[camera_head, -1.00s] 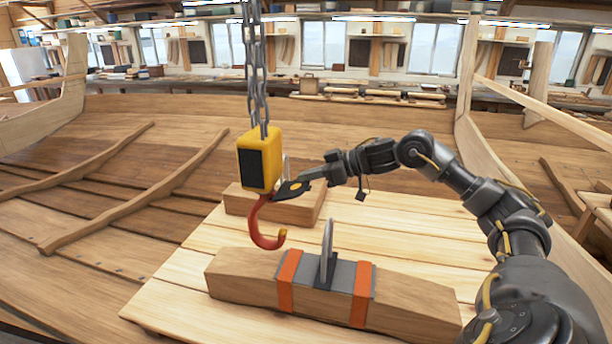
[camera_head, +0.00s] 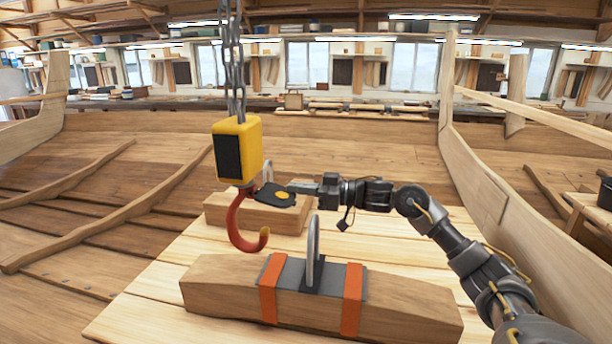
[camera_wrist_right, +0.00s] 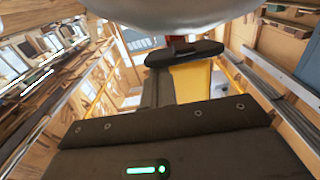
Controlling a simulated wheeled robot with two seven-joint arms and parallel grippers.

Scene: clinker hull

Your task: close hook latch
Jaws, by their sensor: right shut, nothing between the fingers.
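A yellow hoist block (camera_head: 237,150) hangs on chains, with a red hook (camera_head: 236,222) below it. The hook's mouth opens up and to the right. A thin grey piece (camera_head: 268,170), perhaps the latch, stands upright just right of the block; its lower end is hidden behind my gripper. My right gripper (camera_head: 270,196) is shut and empty, beside the hook's top just below the block; I cannot tell whether it touches. In the right wrist view, the dark fingers (camera_wrist_right: 184,53) lie before a small red patch and the yellow block (camera_wrist_right: 193,82). My left gripper is out of view.
A wooden beam (camera_head: 400,308) with orange straps (camera_head: 268,290) and an upright metal ring (camera_head: 314,250) lies below the hook, to its right. Another wooden block (camera_head: 285,222) sits behind on the plank platform (camera_head: 150,290). The chains (camera_head: 233,70) hang above.

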